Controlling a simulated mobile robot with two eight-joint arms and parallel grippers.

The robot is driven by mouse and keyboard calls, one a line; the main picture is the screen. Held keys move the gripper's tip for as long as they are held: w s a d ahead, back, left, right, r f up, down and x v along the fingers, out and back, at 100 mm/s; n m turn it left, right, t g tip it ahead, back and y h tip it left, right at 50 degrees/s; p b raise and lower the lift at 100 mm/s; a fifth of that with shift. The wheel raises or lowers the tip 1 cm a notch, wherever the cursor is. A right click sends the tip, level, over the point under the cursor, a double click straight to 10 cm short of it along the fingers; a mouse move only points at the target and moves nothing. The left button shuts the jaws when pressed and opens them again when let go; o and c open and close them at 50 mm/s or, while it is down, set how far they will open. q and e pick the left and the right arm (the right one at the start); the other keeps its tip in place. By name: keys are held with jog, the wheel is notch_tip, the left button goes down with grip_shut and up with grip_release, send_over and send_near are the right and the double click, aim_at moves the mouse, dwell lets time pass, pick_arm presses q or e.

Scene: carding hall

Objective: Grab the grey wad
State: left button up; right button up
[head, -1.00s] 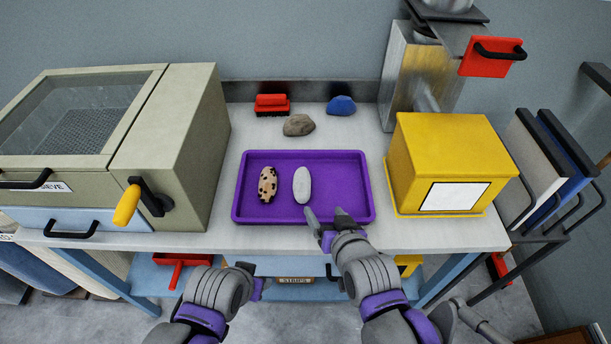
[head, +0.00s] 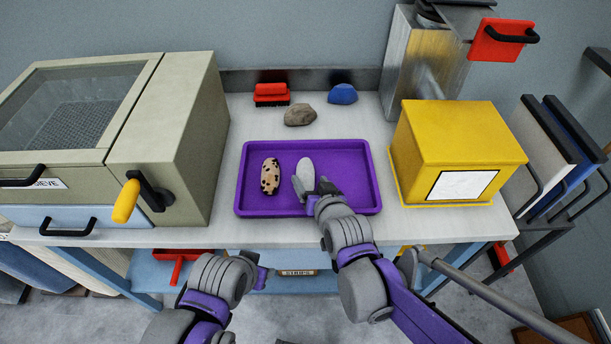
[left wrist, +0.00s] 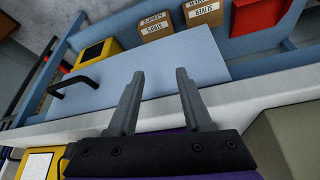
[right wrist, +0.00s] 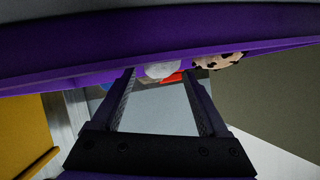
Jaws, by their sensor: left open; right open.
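The pale grey oval wad (head: 306,168) lies in the right-middle of the purple tray (head: 350,150), beside a spotted wad (head: 270,176). My right gripper (head: 311,187) is over the tray, its open fingers at the near end of the grey wad; contact is not clear. In the right wrist view the grey wad (right wrist: 160,70) shows between the open fingertips (right wrist: 158,76), with the spotted wad (right wrist: 220,61) beside it. My left gripper (head: 258,270) is low in front of the table's front edge, open and empty in the left wrist view (left wrist: 160,75).
A brownish-grey lump (head: 300,115), a blue lump (head: 342,94) and a red brush (head: 271,94) lie behind the tray. A beige sieve box (head: 170,130) with a yellow-handled crank stands left. A yellow box (head: 450,145) stands right of the tray.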

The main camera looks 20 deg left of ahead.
aim_at(309, 179)
jog(key=x, duration=0.3)
jog(key=shift+w+a, duration=0.15)
jog(key=c, duration=1.1)
